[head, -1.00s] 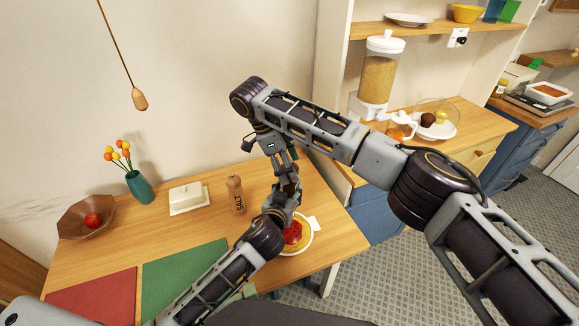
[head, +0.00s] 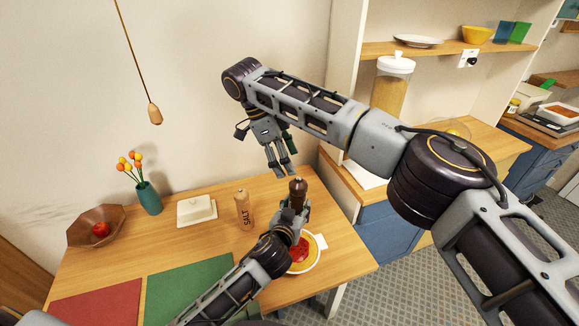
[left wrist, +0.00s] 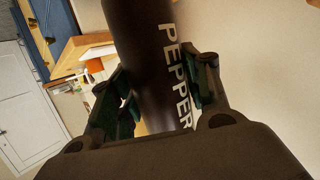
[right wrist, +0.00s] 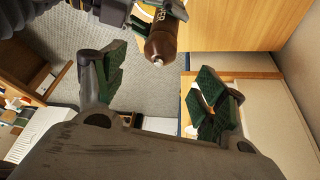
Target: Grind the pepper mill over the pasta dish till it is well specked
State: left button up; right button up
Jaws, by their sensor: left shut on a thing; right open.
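The dark brown pepper mill (head: 297,188) stands roughly upright in my left gripper (head: 293,212), which is shut around its body. The mill's PEPPER lettering shows between the fingers in the left wrist view (left wrist: 150,60). Below it, the pasta dish (head: 313,250) with red sauce sits near the table's right edge, partly hidden by my left gripper and wrist. Specks on it are too small to tell. My right gripper (head: 281,170) is open and empty, just above and left of the mill's top, apart from it. The mill's knobbed top shows beyond its fingers in the right wrist view (right wrist: 160,42).
A wooden salt mill (head: 244,209) and a white butter dish (head: 197,210) stand left of the grippers. A teal vase (head: 149,198) and a brown bowl (head: 84,232) stand farther left. A green mat (head: 190,280) and a red mat (head: 97,308) lie at the front.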

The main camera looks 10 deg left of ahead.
jog(key=shift+v, duration=1.4)
